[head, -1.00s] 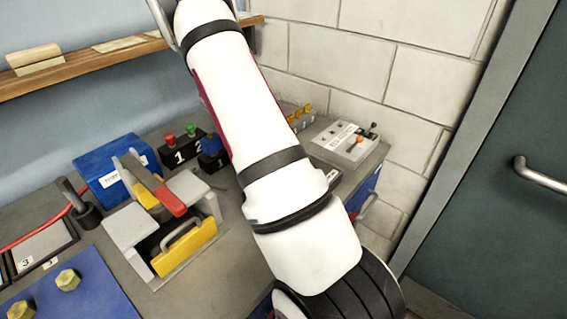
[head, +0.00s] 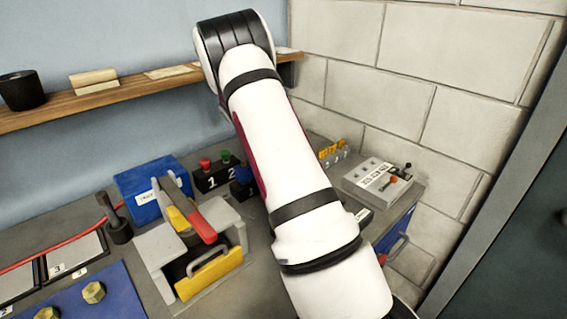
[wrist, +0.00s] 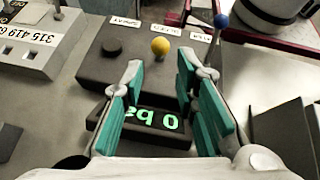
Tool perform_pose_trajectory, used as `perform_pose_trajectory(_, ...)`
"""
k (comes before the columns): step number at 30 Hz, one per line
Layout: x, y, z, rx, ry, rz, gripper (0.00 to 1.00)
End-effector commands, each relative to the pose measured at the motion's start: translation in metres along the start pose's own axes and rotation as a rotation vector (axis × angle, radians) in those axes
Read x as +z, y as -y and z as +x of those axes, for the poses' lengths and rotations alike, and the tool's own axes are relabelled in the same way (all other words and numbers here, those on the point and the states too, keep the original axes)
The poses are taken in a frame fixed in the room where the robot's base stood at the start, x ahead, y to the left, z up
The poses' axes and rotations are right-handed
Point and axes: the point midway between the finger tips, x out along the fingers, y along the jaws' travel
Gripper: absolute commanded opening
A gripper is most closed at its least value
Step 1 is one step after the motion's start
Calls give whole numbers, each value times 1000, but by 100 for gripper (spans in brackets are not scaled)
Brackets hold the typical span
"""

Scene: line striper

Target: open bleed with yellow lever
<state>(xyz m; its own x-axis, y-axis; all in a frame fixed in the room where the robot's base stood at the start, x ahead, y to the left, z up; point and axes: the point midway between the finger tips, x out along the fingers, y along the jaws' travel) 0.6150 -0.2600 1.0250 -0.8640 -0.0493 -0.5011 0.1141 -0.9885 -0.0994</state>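The yellow lever shows in the wrist view as a yellow ball knob (wrist: 160,46) on a dark box (wrist: 105,71). A flat black knob (wrist: 112,47) sits left of it and a blue ball knob (wrist: 221,20) to its right. Small white labels stand behind them, upside down and too small to read surely. A display (wrist: 152,119) with green characters, seemingly "0 bar", lies nearer to me. My gripper (wrist: 162,75) is open and empty, its teal fingers over the display and either side of the line to the yellow knob. In the head view my arm hides the gripper and lever.
The bench holds a grey block with a yellow panel (head: 210,274), a blue box (head: 148,190), numbered switches (head: 213,178) and a grey control box (head: 383,182). A wooden shelf (head: 130,99) runs along the wall. In the wrist view, a metal container (wrist: 278,18) stands at upper right.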

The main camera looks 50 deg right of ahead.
Motion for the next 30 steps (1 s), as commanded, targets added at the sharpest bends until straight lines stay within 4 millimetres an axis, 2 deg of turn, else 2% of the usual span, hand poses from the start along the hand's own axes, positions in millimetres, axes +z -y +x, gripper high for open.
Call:
perform_pose_trajectory(3,-1,-1,-20,2,-2,2,27)
perform_pose_trajectory(10,0,-1,-40,1,0,1,27)
perform_pose_trajectory(30,0,0,-43,0,1,1,27)
